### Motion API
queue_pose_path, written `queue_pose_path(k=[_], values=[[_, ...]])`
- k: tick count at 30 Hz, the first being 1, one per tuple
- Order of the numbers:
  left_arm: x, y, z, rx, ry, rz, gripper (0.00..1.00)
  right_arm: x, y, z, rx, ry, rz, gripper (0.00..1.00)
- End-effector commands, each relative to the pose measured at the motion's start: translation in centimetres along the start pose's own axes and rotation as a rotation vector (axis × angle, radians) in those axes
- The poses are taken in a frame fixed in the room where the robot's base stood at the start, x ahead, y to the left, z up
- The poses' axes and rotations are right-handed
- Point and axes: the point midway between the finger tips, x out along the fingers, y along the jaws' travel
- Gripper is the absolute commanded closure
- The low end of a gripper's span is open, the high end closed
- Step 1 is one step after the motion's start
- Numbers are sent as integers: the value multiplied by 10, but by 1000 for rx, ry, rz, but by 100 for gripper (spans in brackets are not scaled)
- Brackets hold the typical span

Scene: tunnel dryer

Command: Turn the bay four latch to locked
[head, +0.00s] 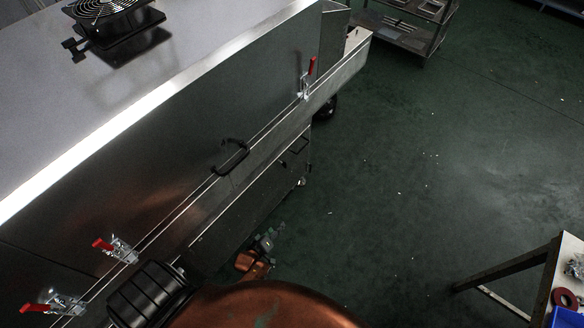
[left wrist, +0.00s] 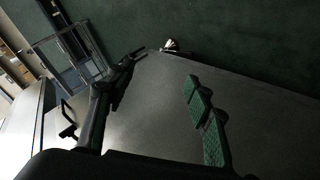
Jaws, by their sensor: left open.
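Several latches with red handles show on the dryer's side in the head view. One latch (head: 308,80) is at the far end with its red handle pointing up. Two more, a latch (head: 117,248) and a nearer latch (head: 58,302), are at the lower left with their handles pointing left. I cannot read which one is bay four. My left gripper (head: 264,243) is open and empty, low beside the dryer and apart from all these latches. Its green finger pads (left wrist: 207,120) show in the left wrist view against a grey panel. My right gripper is not in view.
The dryer's metal side (head: 190,150) carries a black handle (head: 232,157) and a long ledge. A fan (head: 110,20) sits on top. A metal cart (head: 405,25) stands at the far end. A table (head: 560,275) is at lower right. The green floor between is clear.

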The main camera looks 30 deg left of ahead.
Motion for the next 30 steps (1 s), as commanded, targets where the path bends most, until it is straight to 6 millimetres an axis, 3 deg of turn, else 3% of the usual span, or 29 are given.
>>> queue_pose_path(k=[1,3,6,10,16,30], values=[[28,24,-26,-130,86,74,52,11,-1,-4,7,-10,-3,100],[45,63,-73,-311,192,184,52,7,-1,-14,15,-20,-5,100],[51,103,-128,-510,297,323,52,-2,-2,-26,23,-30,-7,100],[47,132,-171,-662,368,444,52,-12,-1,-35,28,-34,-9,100],[50,147,-192,-718,391,495,52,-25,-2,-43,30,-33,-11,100],[99,163,-219,-714,388,489,52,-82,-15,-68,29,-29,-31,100]])
